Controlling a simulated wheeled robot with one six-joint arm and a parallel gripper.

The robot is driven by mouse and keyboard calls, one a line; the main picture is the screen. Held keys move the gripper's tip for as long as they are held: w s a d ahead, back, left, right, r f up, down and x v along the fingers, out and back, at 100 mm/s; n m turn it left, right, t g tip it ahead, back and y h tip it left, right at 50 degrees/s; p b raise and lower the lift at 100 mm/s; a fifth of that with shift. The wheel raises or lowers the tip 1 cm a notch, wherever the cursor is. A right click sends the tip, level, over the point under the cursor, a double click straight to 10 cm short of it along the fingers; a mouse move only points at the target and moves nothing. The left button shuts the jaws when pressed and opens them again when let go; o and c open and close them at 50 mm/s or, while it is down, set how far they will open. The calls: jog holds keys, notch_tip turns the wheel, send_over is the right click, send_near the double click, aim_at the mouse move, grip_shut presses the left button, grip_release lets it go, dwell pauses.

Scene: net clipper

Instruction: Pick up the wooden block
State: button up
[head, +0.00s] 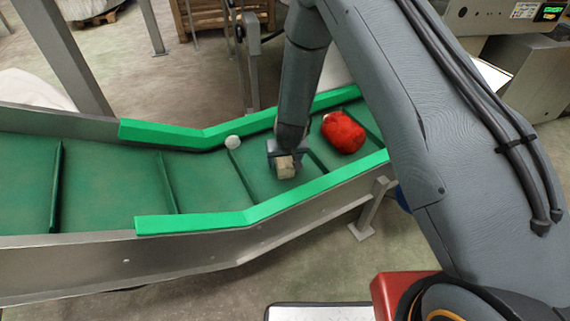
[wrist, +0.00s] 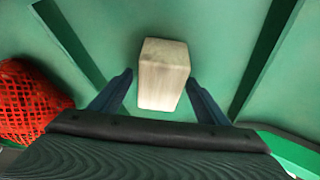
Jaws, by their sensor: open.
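The wooden block (head: 285,167) is a small pale beige block on the green conveyor belt, right at the end of my arm in the head view. In the wrist view the block (wrist: 163,74) stands out against the green belt. My gripper (wrist: 160,84) is open, with one dark blue finger on each side of the block's near part. A gap shows between each finger and the block. In the head view my gripper (head: 286,155) partly covers the block's far side. I cannot tell how far the fingertips are above the belt.
A red net bag (head: 343,132) lies on the belt just right of my gripper; it also shows in the wrist view (wrist: 32,104). A white ball (head: 233,142) lies to the left. Raised cleats (head: 168,183) cross the belt (head: 110,185), and green side rails (head: 190,223) border it.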

dwell(0.3)
jog(key=c, duration=1.1)
jog(key=shift+c, duration=0.6)
